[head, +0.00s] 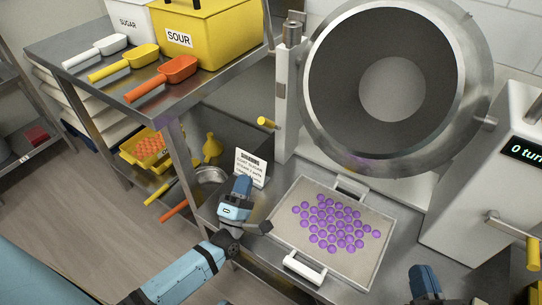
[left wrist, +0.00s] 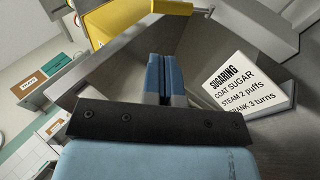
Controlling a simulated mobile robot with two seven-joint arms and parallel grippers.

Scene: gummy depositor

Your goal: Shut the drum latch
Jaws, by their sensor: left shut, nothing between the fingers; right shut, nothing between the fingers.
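The large grey drum (head: 375,85) is at the upper right of the head view, its round mouth tilted toward me. A short lever with a yellow grip (head: 267,122) sticks out left from the pale post (head: 288,100) beside the drum; it looks like the latch. I cannot tell its exact state. My left gripper (head: 241,184) is shut and empty, below and left of that lever and apart from it. Its closed blue fingers (left wrist: 162,76) show in the left wrist view. My right gripper (head: 424,278) is shut and empty at the bottom right, partly cut off by the frame.
A tray (head: 280,228) of purple gummies lies below the drum. A sign card (head: 251,166) stands just behind my left gripper, and a metal bowl (head: 210,180) is left of it. A shelf (head: 215,75) with scoops and bins is upper left. A crank (head: 512,228) is at right.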

